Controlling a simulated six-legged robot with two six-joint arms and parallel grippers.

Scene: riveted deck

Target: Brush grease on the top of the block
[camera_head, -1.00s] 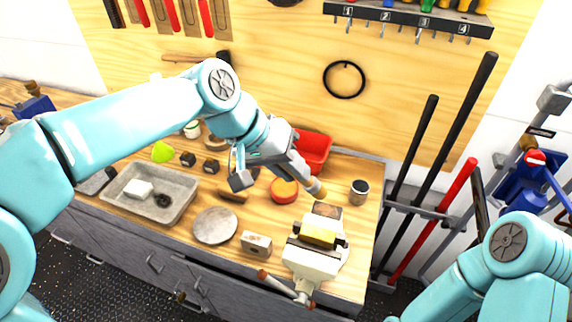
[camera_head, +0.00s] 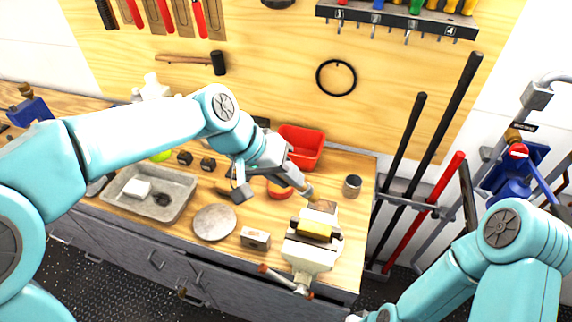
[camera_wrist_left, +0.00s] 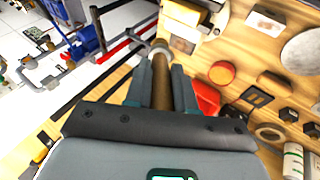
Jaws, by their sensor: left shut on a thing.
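The yellow block (camera_head: 314,230) sits in the jaws of a white vise (camera_head: 308,256) at the bench's front right. It also shows in the left wrist view (camera_wrist_left: 186,13). My left gripper (camera_head: 292,176) is shut on a brush with a brown wooden handle (camera_wrist_left: 161,85). The brush (camera_head: 310,194) points down to the right, its tip just behind and above the block. In the head view its tip looks apart from the block's top; contact cannot be told in the wrist view.
A small tin (camera_head: 352,185) stands right of the brush. A grey disc (camera_head: 214,222), a small box (camera_head: 255,238) and a grey tray (camera_head: 146,193) lie to the left.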

